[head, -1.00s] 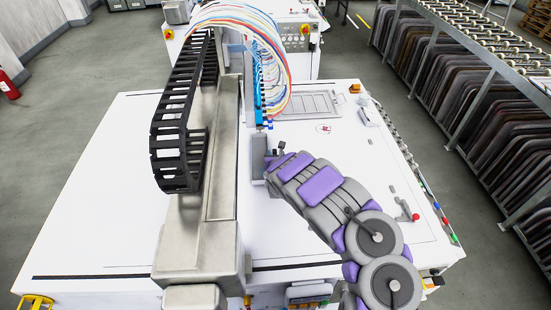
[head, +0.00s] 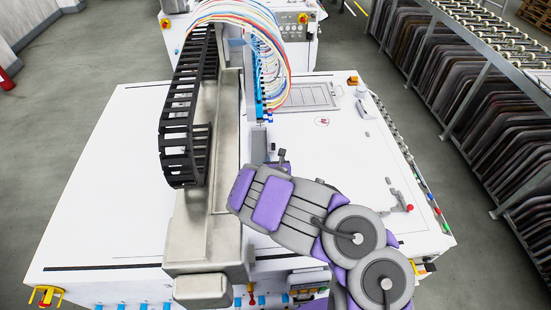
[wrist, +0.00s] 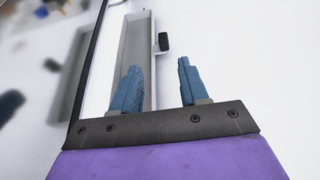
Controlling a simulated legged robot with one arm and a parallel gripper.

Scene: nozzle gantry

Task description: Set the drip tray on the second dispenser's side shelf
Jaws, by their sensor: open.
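My gripper (wrist: 158,82) is open in the wrist view, with two blue fingers apart and nothing between them. Ahead of the fingers is a long grey channel-like part (wrist: 137,40) with a pale rim. A small black block (wrist: 163,42) sits beside it, on a narrow ledge. I cannot tell whether either belongs to the drip tray or a side shelf. In the head view my arm reaches to the right side of the gantry (head: 208,225), below the row of blue nozzles (head: 259,98). The fingers are mostly hidden there. I cannot pick out the drip tray for sure.
A black cable chain (head: 180,130) runs along the gantry's left. A flat grey framed panel (head: 308,97) lies on the white machine top (head: 110,190). A small lever with a red knob (head: 409,208) stands at the right. A rack of dark panels (head: 500,140) stands beyond.

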